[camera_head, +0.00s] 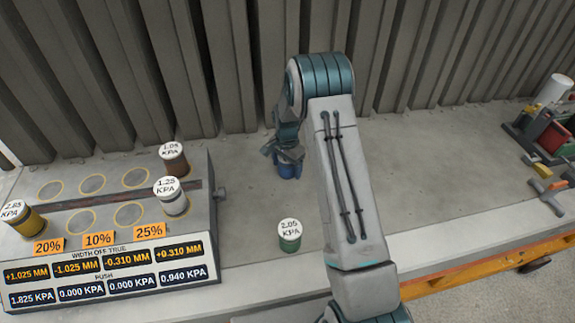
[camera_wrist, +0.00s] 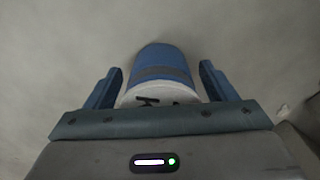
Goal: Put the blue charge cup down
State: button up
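The blue charge cup (camera_head: 289,170) appears to stand on the grey bench top behind my forearm in the head view, partly hidden by my gripper (camera_head: 284,150). In the wrist view the blue cup (camera_wrist: 163,66), with a grey band and a white labelled cap, sits between the two fingers of my gripper (camera_wrist: 161,75). Narrow gaps show between the cup and both fingers, so the gripper is open around it. The cap's label is mostly hidden by the gripper body.
A green cup (camera_head: 290,235) marked 2.05 KPA stands on the bench nearer the front. At left, a panel (camera_head: 110,268) with readouts and ringed spots holds brown (camera_head: 173,158), white (camera_head: 171,196) and yellow (camera_head: 22,217) cups. Tools and containers (camera_head: 545,130) lie at right. A ribbed wall rises behind.

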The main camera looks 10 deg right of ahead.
notch_tip(320, 180, up, 12)
jog(key=shift+r+b, duration=0.15)
jog(key=shift+b, duration=0.85)
jog(key=s+r+n+t, duration=0.2)
jog(key=s+r+n, duration=0.3)
jog(key=s+r, duration=1)
jog(key=s+n+t, duration=0.1)
jog(key=s+n, duration=0.4)
jog(key=s, duration=1.3)
jog(key=shift+s+d+n+t, duration=0.15)
jog(key=shift+d+n+t, duration=0.05)
jog(key=shift+n+t, duration=0.1)
